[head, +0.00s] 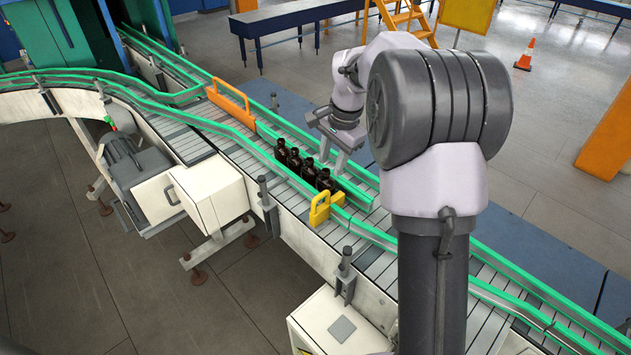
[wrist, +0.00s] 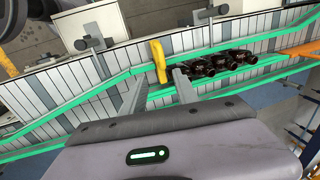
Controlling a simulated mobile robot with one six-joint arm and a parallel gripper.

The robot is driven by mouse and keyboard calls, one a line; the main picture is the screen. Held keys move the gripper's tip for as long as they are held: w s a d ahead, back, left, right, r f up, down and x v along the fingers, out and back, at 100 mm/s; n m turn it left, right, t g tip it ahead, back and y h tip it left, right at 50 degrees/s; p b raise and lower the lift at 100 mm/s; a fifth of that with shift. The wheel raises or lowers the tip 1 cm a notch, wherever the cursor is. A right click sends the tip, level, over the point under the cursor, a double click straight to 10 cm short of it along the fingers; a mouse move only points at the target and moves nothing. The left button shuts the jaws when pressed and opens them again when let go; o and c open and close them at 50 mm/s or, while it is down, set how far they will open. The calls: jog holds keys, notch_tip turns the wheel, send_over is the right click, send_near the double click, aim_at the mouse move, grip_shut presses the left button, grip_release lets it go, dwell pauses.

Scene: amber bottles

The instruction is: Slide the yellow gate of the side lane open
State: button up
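The yellow gate (head: 322,208) stands across the side lane at the near end of a row of amber bottles (head: 309,168). It has two upright yellow pieces in the head view. In the wrist view the gate (wrist: 158,61) shows as a yellow upright just beyond the gap between my fingers, with the bottles (wrist: 222,63) to its right. My gripper (head: 333,155) is open and empty, above the far side of the lane beside the bottles. In the wrist view my gripper (wrist: 160,78) has its two fingers well apart, and no contact with the gate is visible.
Green guide rails (head: 500,262) border the conveyor on both sides. An orange plate (head: 230,103) stands on the lane farther back. Grey posts (head: 346,262) rise along the near edge. My arm hides part of the conveyor at right.

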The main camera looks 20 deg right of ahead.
aim_at(321, 194)
jog(key=w+f, duration=0.1)
jog(key=f, duration=0.3)
jog(key=w+f, duration=0.1)
jog(key=f, duration=0.3)
jog(key=a+f+b, duration=0.1)
jog(key=f, duration=0.3)
jog(key=shift+w+f, duration=0.35)
jog(key=shift+w, duration=0.05)
grip_shut()
jog(key=shift+a+r, duration=0.1)
dwell(0.4)
